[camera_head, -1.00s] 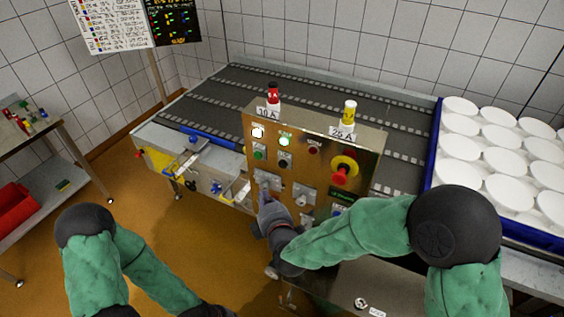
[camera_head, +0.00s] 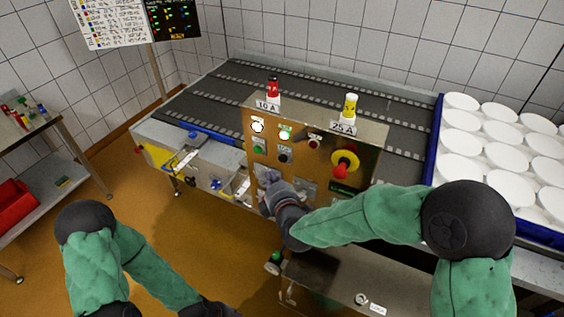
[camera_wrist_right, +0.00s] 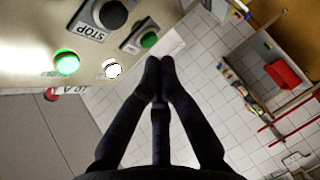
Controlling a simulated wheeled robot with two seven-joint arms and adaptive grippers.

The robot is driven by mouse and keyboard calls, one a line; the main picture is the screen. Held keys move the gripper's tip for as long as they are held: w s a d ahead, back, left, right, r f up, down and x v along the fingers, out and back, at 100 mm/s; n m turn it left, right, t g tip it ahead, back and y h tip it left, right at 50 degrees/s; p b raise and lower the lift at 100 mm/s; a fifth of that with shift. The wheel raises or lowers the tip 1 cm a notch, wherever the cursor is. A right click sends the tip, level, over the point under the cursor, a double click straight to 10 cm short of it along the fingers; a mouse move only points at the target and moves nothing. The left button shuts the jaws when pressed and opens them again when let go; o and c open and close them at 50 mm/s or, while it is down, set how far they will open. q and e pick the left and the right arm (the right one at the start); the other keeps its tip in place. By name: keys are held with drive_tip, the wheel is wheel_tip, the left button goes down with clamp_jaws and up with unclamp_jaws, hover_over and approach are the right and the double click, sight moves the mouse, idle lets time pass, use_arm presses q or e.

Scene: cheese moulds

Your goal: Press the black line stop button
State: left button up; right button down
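The control panel (camera_head: 318,165) stands in front of the conveyor. Its black stop button (camera_head: 285,156) is in the second row, between a green button (camera_head: 259,149) and the red emergency stop on its yellow collar (camera_head: 344,161). In the right wrist view the black button (camera_wrist_right: 112,14) is at the top edge, above a STOP label (camera_wrist_right: 89,32). My right gripper (camera_wrist_right: 160,64) has its fingertips together and empty, apart from the black button and nearest the green button in that picture. In the head view it is low before the panel. My left arm is at the lower left; its fingers are out of frame.
A red (camera_head: 273,87) and a yellow-and-white (camera_head: 350,106) fuse stand on the panel's top. White and green lamps glow above the buttons. A blue-edged tray of white moulds (camera_head: 460,145) is at the right. A side table is at the far left.

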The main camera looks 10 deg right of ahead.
sight(281, 165)
drive_tip(key=shift+w+d+b, duration=0.25)
drive_tip(key=shift+w+d, duration=0.4)
drive_tip(key=shift+w, duration=0.25)
drive_tip(key=shift+w+d+b, duration=0.2)
drive_tip(key=shift+w+d, duration=0.45)
drive_tip(key=shift+w, duration=0.2)
drive_tip(key=shift+w+d, duration=0.25)
drive_tip(key=shift+w, duration=0.05)
drive_tip(key=shift+w+d, duration=0.25)
drive_tip(key=shift+w, duration=0.15)
idle(1.4)
drive_tip(key=shift+s+r, duration=0.1)
drive_tip(key=shift+s+a, duration=0.5)
drive_tip(key=shift+s, duration=0.15)
drive_tip(key=s+a+p, duration=0.1)
drive_tip(key=s, duration=0.1)
drive_tip(key=s+a, duration=0.2)
drive_tip(key=shift+p, duration=0.35)
